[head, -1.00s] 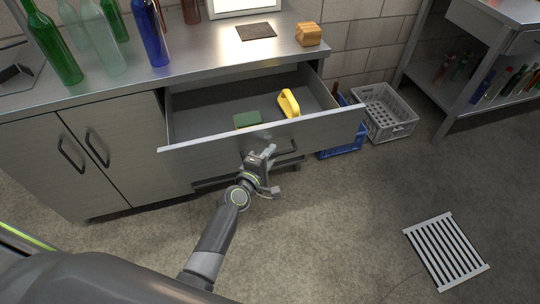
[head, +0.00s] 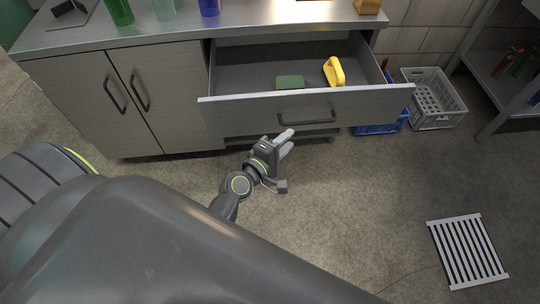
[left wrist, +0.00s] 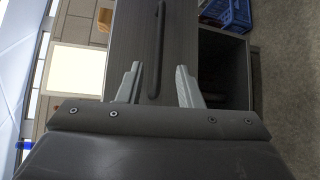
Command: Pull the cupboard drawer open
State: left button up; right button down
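The cupboard drawer (head: 240,110) stands pulled out from the steel-topped cupboard, with its inside showing. A green sponge (head: 290,82) and a yellow brush-like thing (head: 334,72) lie in it. The dark bar handle (head: 307,117) is on the drawer front. My left gripper (head: 286,142) is below and a little left of the handle, apart from it. In the left wrist view my left gripper (left wrist: 160,85) has its fingers spread with nothing between them, and the handle (left wrist: 157,45) is just beyond them. My right gripper is not in view.
Bottles, one of them blue (head: 209,7), stand on the worktop (head: 180,32). A blue crate (head: 382,127) and a grey crate (head: 435,100) are right of the cupboard. A floor grate (head: 467,250) lies at the lower right. The floor between is clear.

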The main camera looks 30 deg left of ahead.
pick_arm(q)
jog(key=b+v, duration=0.1)
jog(key=v, duration=0.5)
jog(key=shift+s, duration=0.4)
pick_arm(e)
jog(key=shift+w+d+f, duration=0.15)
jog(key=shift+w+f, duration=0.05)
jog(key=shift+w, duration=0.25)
pick_arm(q)
jog(key=shift+a, duration=0.1)
